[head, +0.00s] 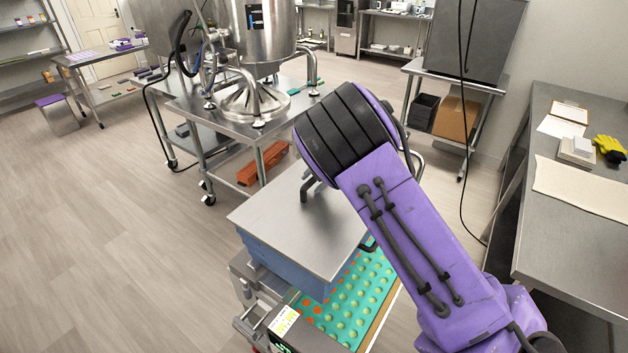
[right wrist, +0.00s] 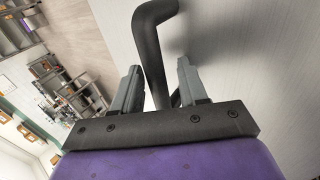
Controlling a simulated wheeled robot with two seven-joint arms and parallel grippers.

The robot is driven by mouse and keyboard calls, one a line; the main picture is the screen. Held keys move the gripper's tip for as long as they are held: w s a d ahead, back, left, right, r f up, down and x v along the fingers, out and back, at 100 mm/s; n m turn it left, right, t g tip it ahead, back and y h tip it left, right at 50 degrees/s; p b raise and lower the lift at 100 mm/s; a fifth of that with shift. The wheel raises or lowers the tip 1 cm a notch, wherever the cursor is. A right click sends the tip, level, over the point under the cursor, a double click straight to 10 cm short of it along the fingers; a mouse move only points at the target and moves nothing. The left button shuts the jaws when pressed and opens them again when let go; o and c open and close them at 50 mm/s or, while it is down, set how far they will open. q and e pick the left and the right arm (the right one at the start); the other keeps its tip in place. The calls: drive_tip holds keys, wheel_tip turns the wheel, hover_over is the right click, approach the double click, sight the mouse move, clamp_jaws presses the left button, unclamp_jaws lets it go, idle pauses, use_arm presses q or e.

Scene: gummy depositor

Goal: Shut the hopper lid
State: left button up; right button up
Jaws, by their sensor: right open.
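The hopper lid (head: 280,222) is a flat steel plate on the blue hopper (head: 275,262) of the depositor, in the lower middle of the head view. It looks level and down on the hopper; my arm hides its right part. Its dark bent handle (head: 307,190) shows beside my right wrist. In the right wrist view, the handle (right wrist: 150,45) runs between the two grey fingers of my right gripper (right wrist: 158,66). These fingers are apart, on either side of the bar and not closed on it. The lid's pale face (right wrist: 245,60) fills the right side there. My left gripper is not in view.
A green mould tray (head: 350,305) with round cavities lies under the hopper. A steel cart (head: 205,125) with a kettle (head: 262,30) stands behind at the left. A steel table (head: 560,235) stands at the right. The floor at the left is clear.

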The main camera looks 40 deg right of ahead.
sight(331, 199)
drive_tip(key=b+v, duration=0.2)
drive_tip(key=v, duration=0.8)
drive_tip(key=shift+r, duration=0.15)
drive_tip(key=shift+s+a, duration=0.1)
